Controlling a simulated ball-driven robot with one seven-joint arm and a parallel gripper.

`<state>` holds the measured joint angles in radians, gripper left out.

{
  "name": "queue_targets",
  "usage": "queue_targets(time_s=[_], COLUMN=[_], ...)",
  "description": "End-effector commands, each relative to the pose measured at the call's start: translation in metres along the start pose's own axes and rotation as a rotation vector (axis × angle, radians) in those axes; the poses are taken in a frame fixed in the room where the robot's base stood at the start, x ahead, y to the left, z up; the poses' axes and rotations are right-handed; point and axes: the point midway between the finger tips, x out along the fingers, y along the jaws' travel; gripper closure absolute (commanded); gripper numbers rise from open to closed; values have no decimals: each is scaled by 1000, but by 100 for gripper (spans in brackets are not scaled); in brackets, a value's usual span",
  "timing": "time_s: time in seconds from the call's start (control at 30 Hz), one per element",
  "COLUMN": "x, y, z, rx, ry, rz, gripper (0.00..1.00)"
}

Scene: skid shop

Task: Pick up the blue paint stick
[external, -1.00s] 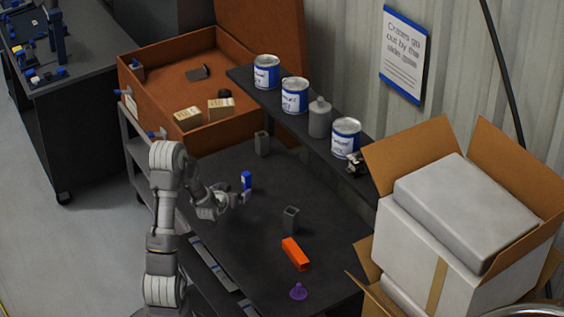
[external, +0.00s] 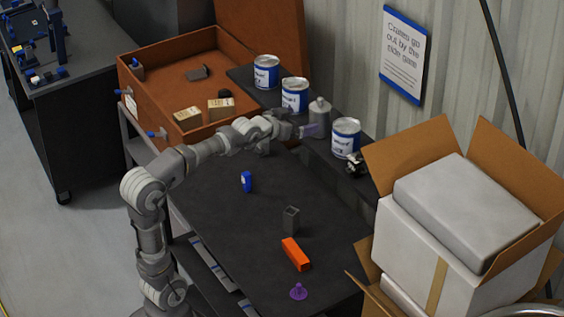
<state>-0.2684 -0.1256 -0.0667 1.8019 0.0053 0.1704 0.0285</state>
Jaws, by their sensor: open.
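The blue paint stick (external: 246,181) is a short blue block with a small pale mark, standing upright on the dark table (external: 215,205). Nothing touches it. My gripper (external: 314,130) is open, stretched out above the back of the table, close to the grey bottle (external: 319,118) on the shelf. It is well up and to the right of the blue stick in the picture. I cannot tell whether the fingers touch the bottle. My forearm passes above and behind the blue stick.
Paint cans (external: 295,95) line the raised shelf (external: 325,152). On the table are a grey holder (external: 291,219), an orange block (external: 295,254) and a purple knobbed piece (external: 298,291). An orange-brown crate (external: 150,100) stands back left; an open cardboard box (external: 405,150) is at right.

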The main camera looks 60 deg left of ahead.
Motion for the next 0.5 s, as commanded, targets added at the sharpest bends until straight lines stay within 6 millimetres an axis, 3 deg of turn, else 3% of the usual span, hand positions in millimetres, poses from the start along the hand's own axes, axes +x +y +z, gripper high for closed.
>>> queue_targets(time_s=[0.03, 0.1, 0.2, 0.3, 0.5], x=[-28, -66, -113, -146, -165], y=[21, 42, 62, 71, 75], z=[-31, -62, -93, -109, -117], rx=[6, 8, 10, 9, 8], ry=[25, 37, 48, 53, 52], rz=[40, 88, 144, 180, 200], gripper=[0, 0, 0, 0, 42])
